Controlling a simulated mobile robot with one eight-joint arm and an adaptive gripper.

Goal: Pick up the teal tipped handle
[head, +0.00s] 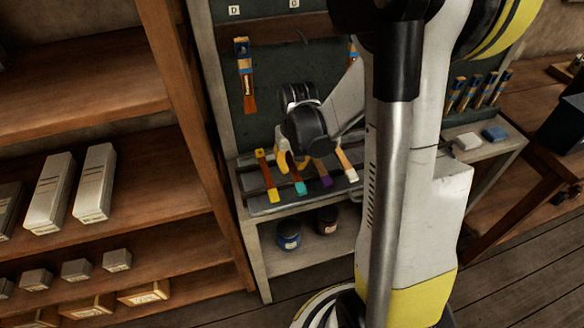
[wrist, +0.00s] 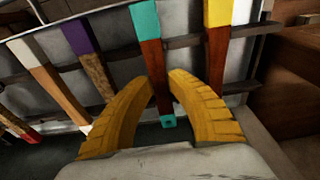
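The teal tipped handle (wrist: 154,65) has a brown shaft with a teal upper end and a small teal lower end in the wrist view. It lies across the dark bars of a rack. In the head view its teal tip (head: 300,188) shows just below my gripper (head: 290,166), which hides most of the shaft. My gripper's yellow fingers (wrist: 166,84) are apart in the wrist view, one on each side of the shaft near its lower end. Contact with the shaft cannot be made out.
A yellow tipped handle (wrist: 217,45) lies right of the teal one in the wrist view. Purple (wrist: 88,60) and white (wrist: 48,85) tipped handles lie left. Dark jars (head: 288,234) stand on the shelf below the rack (head: 257,209). A wooden shelf unit (head: 160,185) stands left.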

